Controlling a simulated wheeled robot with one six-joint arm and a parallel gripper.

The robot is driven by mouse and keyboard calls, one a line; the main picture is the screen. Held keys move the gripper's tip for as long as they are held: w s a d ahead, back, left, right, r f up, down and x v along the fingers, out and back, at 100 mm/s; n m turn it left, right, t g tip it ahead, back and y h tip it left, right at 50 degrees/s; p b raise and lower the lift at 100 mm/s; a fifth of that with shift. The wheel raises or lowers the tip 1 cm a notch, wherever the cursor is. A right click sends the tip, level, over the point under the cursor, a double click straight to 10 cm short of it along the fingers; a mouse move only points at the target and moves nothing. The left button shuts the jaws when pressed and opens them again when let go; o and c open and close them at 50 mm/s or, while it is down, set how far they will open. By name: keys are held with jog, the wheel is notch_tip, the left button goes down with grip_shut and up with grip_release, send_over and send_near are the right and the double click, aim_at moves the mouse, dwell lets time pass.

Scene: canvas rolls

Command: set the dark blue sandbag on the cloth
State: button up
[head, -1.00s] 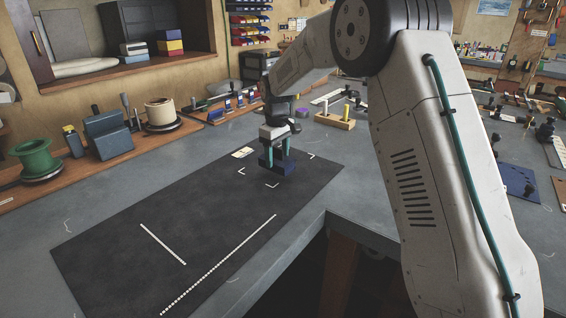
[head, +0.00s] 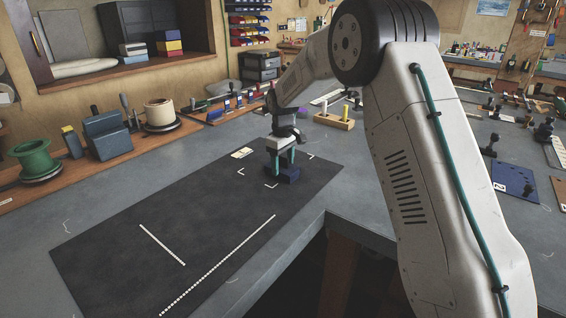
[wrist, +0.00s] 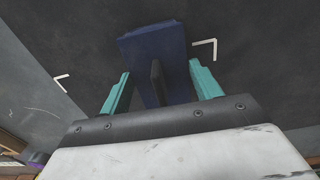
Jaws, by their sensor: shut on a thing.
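The dark blue sandbag (head: 289,176) is a small block-like bag at the far end of the dark cloth (head: 115,240), among white corner marks. My gripper (head: 283,161) points down with its teal fingers on the bag and is shut on it. In the wrist view the sandbag (wrist: 150,48) shows between and beyond the teal fingers of my gripper (wrist: 161,88), with a dark upright strip in front of it. The bag is low over the cloth or touching it; I cannot tell which. Its underside is hidden.
A wooden block with yellow pegs (head: 335,120) stands behind the cloth. A green spool (head: 35,158) and a blue-grey device (head: 106,135) stand along the left back. The cloth's near part is clear apart from white lines. The bench's front edge (head: 330,213) is close on the right.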

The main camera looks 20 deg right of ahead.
jog(key=o, duration=1)
jog(key=shift+r, duration=0.1)
notch_tip(320, 180, up, 12)
jog(key=shift+r, duration=0.1)
jog(key=s+d+r+m, duration=0.15)
jog(key=s+r, duration=0.35)
jog(key=s, duration=0.6)
jog(key=s+d+r+m, duration=0.15)
jog(key=s+r, duration=0.45)
jog(key=s, duration=0.6)
jog(key=s+f+m, duration=0.1)
jog(key=s+f, duration=0.1)
jog(key=s, duration=0.6)
jog(key=s+f+m+t, duration=0.1)
jog(key=s+f, duration=0.1)
jog(key=s, duration=0.7)
jog(key=s+f+m, duration=0.2)
jog(key=s+f, duration=0.1)
jog(key=s, duration=0.6)
jog(key=shift+f, duration=0.1)
